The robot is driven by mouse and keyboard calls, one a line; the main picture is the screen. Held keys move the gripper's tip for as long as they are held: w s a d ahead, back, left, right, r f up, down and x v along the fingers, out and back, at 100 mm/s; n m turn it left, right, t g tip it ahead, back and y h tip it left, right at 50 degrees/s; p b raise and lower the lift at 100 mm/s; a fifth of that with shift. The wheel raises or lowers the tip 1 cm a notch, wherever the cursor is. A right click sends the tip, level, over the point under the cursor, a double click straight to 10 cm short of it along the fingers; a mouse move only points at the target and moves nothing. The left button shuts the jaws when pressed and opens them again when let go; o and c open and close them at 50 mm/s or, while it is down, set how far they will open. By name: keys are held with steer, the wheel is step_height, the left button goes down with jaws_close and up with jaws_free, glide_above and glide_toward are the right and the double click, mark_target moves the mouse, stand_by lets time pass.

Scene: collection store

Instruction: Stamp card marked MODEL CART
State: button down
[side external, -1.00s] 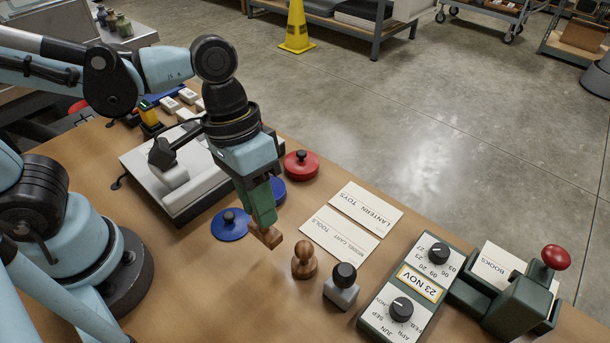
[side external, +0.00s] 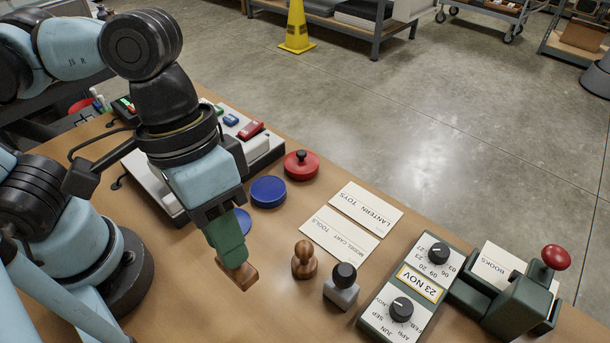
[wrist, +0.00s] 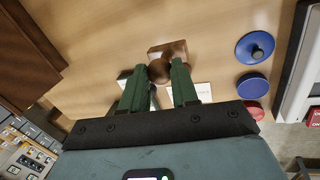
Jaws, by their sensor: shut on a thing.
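The MODEL CART card (side external: 334,243), white and also lettered TOOLS, lies flat on the table. The LANTERN TOYS card (side external: 366,209) lies beside it. My gripper (side external: 228,240) is shut on a wooden stamp (side external: 238,277), left of the cards. In the wrist view the stamp's brown block (wrist: 168,48) shows beyond the green fingers (wrist: 158,85); its stamping face is hidden. An open blue ink pad (side external: 268,192) lies behind the gripper. Its blue lid (wrist: 255,47), with a black knob, is mostly hidden by the gripper in the side view. The red pad (side external: 301,165) has its knobbed lid on.
Another wooden stamp (side external: 305,262) and a grey stamp with a black knob (side external: 342,287) stand near the cards. A dial unit reading 23 NOV (side external: 408,290) and a red-knobbed press (side external: 520,300) with a BOOKS card stand right. Bare table lies in front of my gripper.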

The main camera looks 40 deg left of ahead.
steer(key=c, duration=1.5)
jaws_free()
steer(key=shift+c, duration=1.1)
steer(key=shift+o, duration=1.1)
steer(key=shift+c, duration=1)
steer(key=shift+w+a, duration=0.15)
steer(key=shift+w, duration=0.25)
steer(key=w+a+f+n+t, duration=0.2)
steer(key=w+a+n, duration=0.7)
steer(key=w+a, duration=0.6)
steer(key=shift+y, duration=0.3)
steer(key=shift+x, duration=3.15)
